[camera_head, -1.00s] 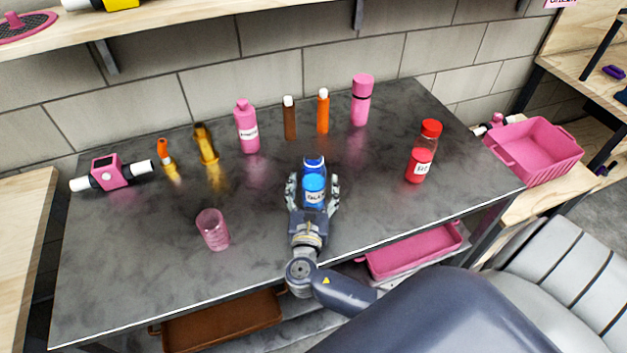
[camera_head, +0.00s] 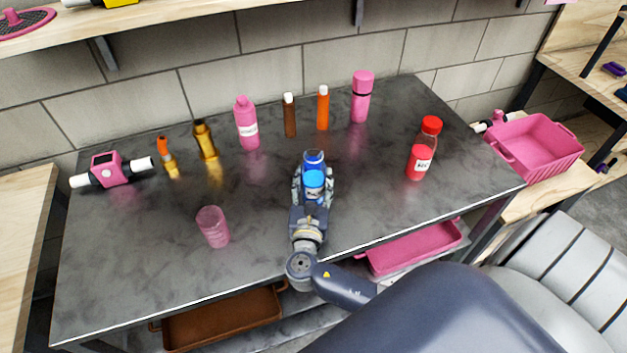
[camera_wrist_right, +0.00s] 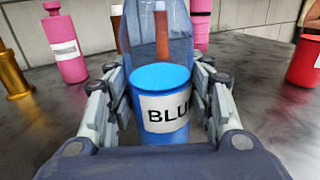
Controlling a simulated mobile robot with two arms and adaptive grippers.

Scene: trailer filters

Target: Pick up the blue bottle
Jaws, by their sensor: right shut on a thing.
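The blue bottle (camera_head: 314,180) has a bright blue body with a white label, and a clear bluish upper part. It stands upright at the front middle of the dark table (camera_head: 265,200). My right gripper (camera_head: 313,185) reaches it from the front edge, with one finger on each side, shut on it. In the right wrist view the blue bottle (camera_wrist_right: 160,82) fills the middle between the fingers of my right gripper (camera_wrist_right: 160,100), and the label's start "BLU" shows. I cannot tell whether its base is off the table. My left gripper is not in view.
A clear pink cup (camera_head: 213,227) stands to the left and a red bottle (camera_head: 423,150) to the right. A pink bottle (camera_head: 246,124), a pink flask (camera_head: 361,97) and several brown, orange and amber bottles stand behind. A pink bin (camera_head: 535,148) is right of the table.

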